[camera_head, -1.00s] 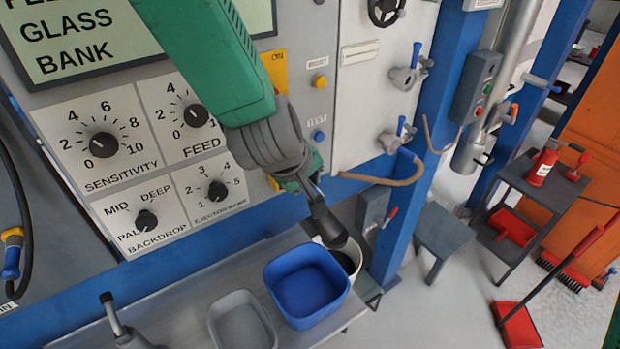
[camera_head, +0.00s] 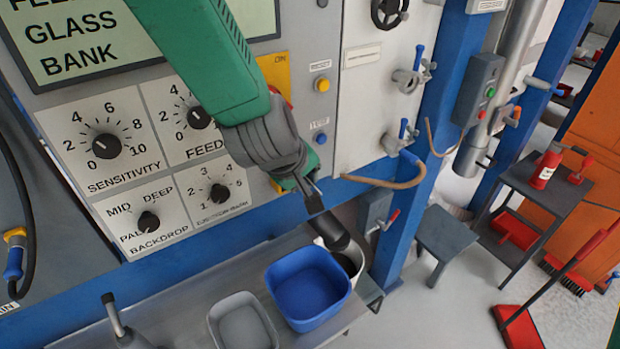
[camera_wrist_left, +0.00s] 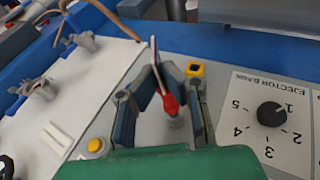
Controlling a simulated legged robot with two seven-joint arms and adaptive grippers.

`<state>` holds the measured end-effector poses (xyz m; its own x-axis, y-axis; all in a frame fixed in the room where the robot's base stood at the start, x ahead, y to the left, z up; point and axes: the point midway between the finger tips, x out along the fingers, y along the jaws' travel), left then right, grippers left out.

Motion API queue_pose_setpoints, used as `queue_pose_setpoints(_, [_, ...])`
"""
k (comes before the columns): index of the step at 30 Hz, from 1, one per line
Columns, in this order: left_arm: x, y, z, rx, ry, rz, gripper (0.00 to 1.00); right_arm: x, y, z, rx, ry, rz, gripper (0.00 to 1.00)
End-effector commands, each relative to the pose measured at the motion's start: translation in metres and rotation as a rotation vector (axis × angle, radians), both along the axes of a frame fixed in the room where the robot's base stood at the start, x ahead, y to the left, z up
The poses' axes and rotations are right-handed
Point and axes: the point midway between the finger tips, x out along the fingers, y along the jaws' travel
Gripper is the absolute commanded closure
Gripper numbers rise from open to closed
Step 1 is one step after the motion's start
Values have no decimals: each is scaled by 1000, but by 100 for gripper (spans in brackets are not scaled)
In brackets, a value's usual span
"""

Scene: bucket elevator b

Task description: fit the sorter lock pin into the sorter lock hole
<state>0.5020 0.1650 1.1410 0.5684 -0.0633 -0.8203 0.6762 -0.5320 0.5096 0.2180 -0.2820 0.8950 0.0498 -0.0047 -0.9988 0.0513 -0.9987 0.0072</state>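My left gripper (camera_head: 318,205) hangs in front of the grey control panel, below the FEED dial. The rod sticks out past the fingertips. A small yellow-rimmed dark square (camera_wrist_left: 195,68) sits on the panel beside the fingers. It may be the sorter lock hole, but I cannot tell. The pin is apart from it in that view. My right gripper is not in view.
A blue bin (camera_head: 306,290) and a grey tray (camera_head: 243,322) stand on the bench below the gripper. Panel dials, a yellow button (camera_head: 322,83), valves and a brown hose (camera_head: 385,180) lie around. A blue post (camera_head: 440,120) stands at right.

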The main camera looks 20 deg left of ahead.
Motion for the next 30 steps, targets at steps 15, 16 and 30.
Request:
queue_pose_setpoints(15, [9, 10, 1, 0, -1, 0, 100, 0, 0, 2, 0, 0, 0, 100])
queue_pose_setpoints(16, [9, 11, 1, 0, -1, 0, 100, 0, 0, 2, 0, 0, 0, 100])
queue_pose_setpoints(30, [16, 20, 0, 0, 0, 0, 100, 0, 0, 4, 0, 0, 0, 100])
